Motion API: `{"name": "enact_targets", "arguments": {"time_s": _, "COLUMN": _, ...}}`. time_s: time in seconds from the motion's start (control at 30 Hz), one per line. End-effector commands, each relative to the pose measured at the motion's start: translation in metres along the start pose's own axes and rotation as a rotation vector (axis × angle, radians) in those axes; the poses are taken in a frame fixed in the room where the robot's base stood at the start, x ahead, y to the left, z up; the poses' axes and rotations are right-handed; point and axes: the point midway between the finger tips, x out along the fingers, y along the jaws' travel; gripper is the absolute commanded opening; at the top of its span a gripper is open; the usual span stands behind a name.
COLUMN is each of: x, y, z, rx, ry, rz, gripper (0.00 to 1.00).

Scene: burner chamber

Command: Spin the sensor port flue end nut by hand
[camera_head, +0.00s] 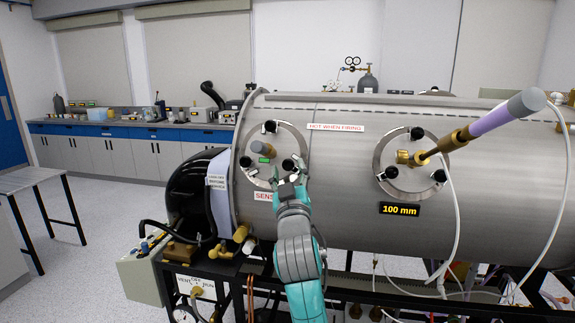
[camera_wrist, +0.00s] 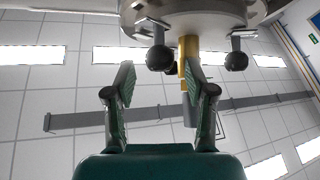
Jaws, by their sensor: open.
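The sensor port (camera_head: 283,133) is a round steel flange on the left part of the drum, with a grey-tipped brass fitting (camera_head: 262,148) in its middle. Black-knobbed nuts sit around its rim; the right-hand nut (camera_head: 288,164) is the one by my gripper (camera_head: 289,175). In the wrist view, my gripper (camera_wrist: 157,86) is open and empty. A black nut (camera_wrist: 160,58) lies just ahead, between the lines of the two fingers, apart from both pads. The brass fitting (camera_wrist: 188,50) is beside the right finger. Another nut (camera_wrist: 236,60) is farther right.
A second flanged port (camera_head: 407,190) with a long probe (camera_head: 490,125) stands to the right on the drum (camera_head: 340,185). White hoses (camera_head: 452,230) hang there. Valves and pipes (camera_head: 195,290) lie below. A side table (camera_head: 30,178) is at left, with open floor between.

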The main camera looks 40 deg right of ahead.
Motion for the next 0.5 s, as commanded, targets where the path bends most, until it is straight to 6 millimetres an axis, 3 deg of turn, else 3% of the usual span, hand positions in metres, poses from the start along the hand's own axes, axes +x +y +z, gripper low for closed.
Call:
{"name": "enact_targets", "arguments": {"time_s": 0.2, "x": 0.023, "y": 0.0, "z": -0.001, "rx": 0.0, "ry": 0.002, "rz": 0.0, "gripper": 0.55}}
{"name": "enact_targets", "arguments": {"time_s": 0.5, "x": 0.028, "y": 0.0, "z": 0.0, "rx": 0.0, "ry": 0.001, "rz": -0.001, "gripper": 0.55}}
